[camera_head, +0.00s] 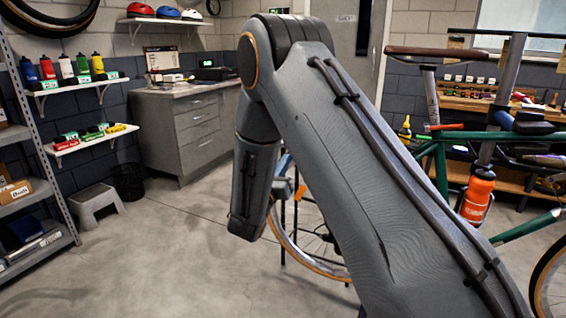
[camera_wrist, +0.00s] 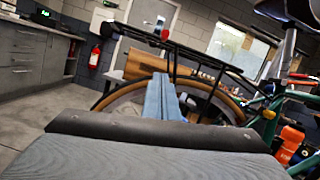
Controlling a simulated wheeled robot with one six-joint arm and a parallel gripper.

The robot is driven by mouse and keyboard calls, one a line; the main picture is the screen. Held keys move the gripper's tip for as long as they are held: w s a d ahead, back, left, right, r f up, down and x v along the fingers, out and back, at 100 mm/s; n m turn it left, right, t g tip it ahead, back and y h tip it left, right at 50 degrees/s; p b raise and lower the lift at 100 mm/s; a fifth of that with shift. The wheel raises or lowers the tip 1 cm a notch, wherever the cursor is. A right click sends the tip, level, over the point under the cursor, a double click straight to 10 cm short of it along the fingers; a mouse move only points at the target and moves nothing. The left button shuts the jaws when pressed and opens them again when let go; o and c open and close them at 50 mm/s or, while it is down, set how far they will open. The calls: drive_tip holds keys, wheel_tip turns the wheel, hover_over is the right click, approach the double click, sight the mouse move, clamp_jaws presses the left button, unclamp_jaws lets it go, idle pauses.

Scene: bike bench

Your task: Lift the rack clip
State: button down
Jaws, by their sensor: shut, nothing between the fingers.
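A black bike rack (camera_wrist: 190,52) spans the upper middle of the wrist view, above the bike's tan-tyred rear wheel (camera_wrist: 110,98). I cannot pick out the rack clip surely among the rack's dark bars. My gripper (camera_wrist: 160,82) shows as blue fingers close together, shut and empty, pointing toward the wheel and below the rack. In the head view my arm hides the rack and most of the gripper; the rear wheel (camera_head: 287,247) shows beside the arm.
The green bike frame (camera_head: 440,165) with an orange bottle (camera_head: 477,197) stands at right. A workbench (camera_head: 485,104) lies behind it. A grey cabinet (camera_head: 190,128), a step stool (camera_head: 95,206) and shelving (camera_head: 40,195) are at left. The floor between is clear.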

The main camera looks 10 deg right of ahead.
drive_tip(key=w+d+r+p, duration=0.2)
drive_tip(key=w+r, duration=0.3)
drive_tip(key=shift+w+d+r, duration=0.25)
drive_tip(key=shift+w+d, duration=0.1)
drive_tip(key=shift+d, duration=0.05)
